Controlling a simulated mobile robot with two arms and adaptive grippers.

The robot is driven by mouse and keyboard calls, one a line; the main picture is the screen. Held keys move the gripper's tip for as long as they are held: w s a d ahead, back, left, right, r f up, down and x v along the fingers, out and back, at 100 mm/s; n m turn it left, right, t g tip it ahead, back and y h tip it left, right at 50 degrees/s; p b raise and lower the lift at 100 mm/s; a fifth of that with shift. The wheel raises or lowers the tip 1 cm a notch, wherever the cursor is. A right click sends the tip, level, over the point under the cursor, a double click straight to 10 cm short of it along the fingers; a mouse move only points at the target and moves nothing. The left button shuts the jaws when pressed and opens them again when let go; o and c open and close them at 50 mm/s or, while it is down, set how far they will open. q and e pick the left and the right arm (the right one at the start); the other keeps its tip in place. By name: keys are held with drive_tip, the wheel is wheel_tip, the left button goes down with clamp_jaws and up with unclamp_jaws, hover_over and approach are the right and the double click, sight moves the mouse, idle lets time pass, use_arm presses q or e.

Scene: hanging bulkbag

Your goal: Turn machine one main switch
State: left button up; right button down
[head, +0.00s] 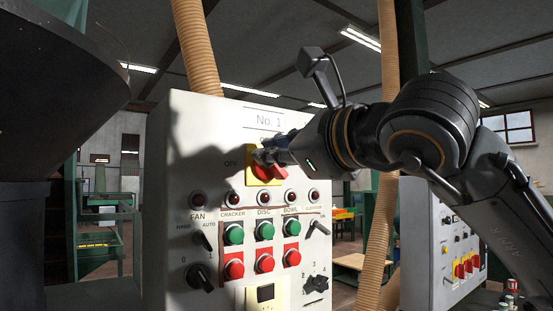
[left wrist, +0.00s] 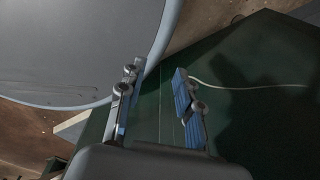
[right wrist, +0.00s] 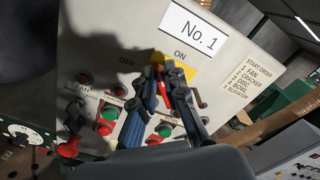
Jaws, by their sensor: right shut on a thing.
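The white control box marked No. 1 (head: 200,150) stands in the middle of the head view. Its main switch (head: 281,173) is a red handle on a yellow plate, with OFF lettered to its left. In the right wrist view ON is lettered above the yellow plate. My right gripper (head: 263,157) is at the switch and shut on the red handle. In the right wrist view its fingertips (right wrist: 167,72) lie either side of the handle, hiding part of it. My left gripper (left wrist: 156,76) shows only in the left wrist view, open and empty.
Below the switch are indicator lamps, green buttons (head: 234,234), red buttons (head: 234,269) and black knobs (head: 200,278). A large dark vessel (head: 60,80) is at the left. A second control panel (head: 432,250) stands at the right, beyond a ribbed hose (head: 376,240).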

drive_tip(key=n, duration=0.1)
drive_tip(key=n+b, duration=0.1)
drive_tip(key=n, duration=0.1)
drive_tip(key=f+n, duration=0.1)
drive_tip(key=shift+s+a+n, duration=0.2)
drive_tip(key=shift+a+n, duration=0.05)
drive_tip(key=shift+n, duration=0.05)
drive_tip(key=shift+a+f+n+b, duration=0.1)
drive_tip(key=shift+f+n+b, duration=0.2)
drive_tip(key=shift+n, duration=0.85)
drive_tip(key=shift+f+n+b, duration=0.2)
drive_tip(key=shift+n+b, duration=0.15)
drive_tip(key=shift+n, duration=0.8)
drive_tip(key=c, duration=1.4)
unclamp_jaws()
drive_tip(key=shift+s, duration=0.1)
drive_tip(key=v, duration=1.2)
drive_tip(key=shift+a, duration=0.1)
